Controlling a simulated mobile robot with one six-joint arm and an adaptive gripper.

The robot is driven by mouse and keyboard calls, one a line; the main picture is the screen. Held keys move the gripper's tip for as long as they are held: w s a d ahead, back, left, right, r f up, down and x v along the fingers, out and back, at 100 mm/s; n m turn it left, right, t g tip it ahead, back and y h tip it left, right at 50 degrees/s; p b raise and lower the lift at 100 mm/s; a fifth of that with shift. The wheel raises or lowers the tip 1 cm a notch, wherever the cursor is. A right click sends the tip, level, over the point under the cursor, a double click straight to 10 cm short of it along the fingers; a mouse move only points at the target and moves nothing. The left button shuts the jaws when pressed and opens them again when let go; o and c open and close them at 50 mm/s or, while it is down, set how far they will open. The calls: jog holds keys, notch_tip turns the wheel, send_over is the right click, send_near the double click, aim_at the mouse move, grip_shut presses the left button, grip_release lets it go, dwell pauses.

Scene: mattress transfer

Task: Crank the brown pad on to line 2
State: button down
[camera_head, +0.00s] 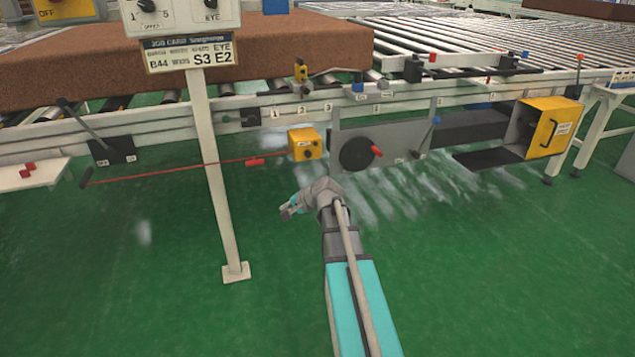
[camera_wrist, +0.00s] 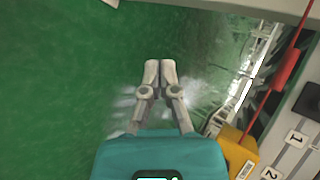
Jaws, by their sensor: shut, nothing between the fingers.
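The large brown pad (camera_head: 180,60) lies on the roller conveyor at the upper left, its right end near the scale with number tags 1, 2 and 3. The tag for line 2 (camera_head: 302,109) is on the front rail and also shows in the wrist view (camera_wrist: 270,173). A black crank disc (camera_head: 357,153) with a red knob (camera_head: 376,151) sits on a grey panel below the rail. My gripper (camera_head: 287,211) is left of and below the disc, apart from it, over the green floor. In the wrist view its fingers (camera_wrist: 159,66) are together and empty.
A yellow box (camera_head: 305,143) with a red cord (camera_head: 180,167) hangs left of the disc. A signpost (camera_head: 207,165) stands left of my gripper. A yellow cabinet (camera_head: 549,128) is at the right. Open floor lies in front.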

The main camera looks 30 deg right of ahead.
jog(key=s+a+r+n+g+h+p, duration=0.1)
jog(key=s+a+n+g+p, duration=0.3)
jog(key=s+a, duration=0.5)
jog(key=s+a+r+n+g+h+p, duration=0.2)
jog(key=s+a+n+g+h+p, duration=0.2)
jog(key=s+a+n, duration=0.4)
jog(key=s+a+g+p, duration=0.1)
jog(key=s, duration=0.1)
jog(key=shift+s+a+r+n, duration=0.25)
jog(key=shift+s+a+n, duration=0.05)
jog(key=shift+a+n, duration=0.1)
